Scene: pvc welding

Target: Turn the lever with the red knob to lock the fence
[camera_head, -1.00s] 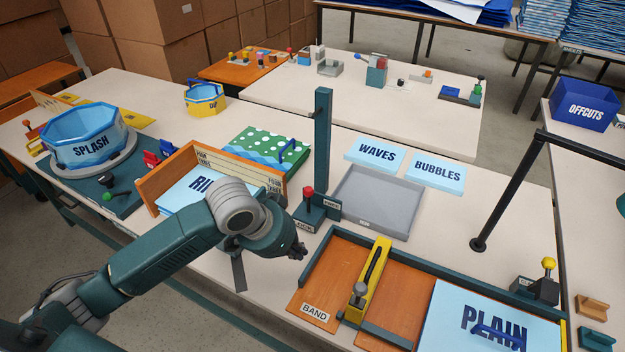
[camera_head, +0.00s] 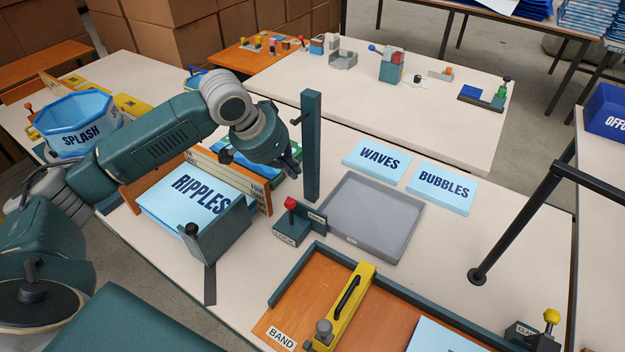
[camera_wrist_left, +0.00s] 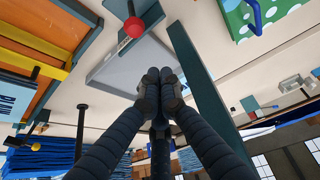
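The lever with the red knob (camera_head: 290,204) stands about upright on a teal block, with a LOCK label (camera_head: 284,238) at its front and a FREE label (camera_head: 317,217) to its right. In the left wrist view the red knob (camera_wrist_left: 134,27) is above the fingertips. My left gripper (camera_head: 292,166) hangs above and behind the knob, apart from it, beside the teal post. Its fingers are together in the left wrist view (camera_wrist_left: 160,88), with nothing seen between them. A fence-like wooden board (camera_head: 228,180) stands behind the RIPPLES stack. My right gripper is not in view.
A teal post (camera_head: 311,145) stands close right of my left gripper. The RIPPLES stack (camera_head: 195,196) and a teal plate with a black knob (camera_head: 222,235) are left of the lever. A grey tray (camera_head: 372,218) is right; an orange board (camera_head: 300,300) is in front.

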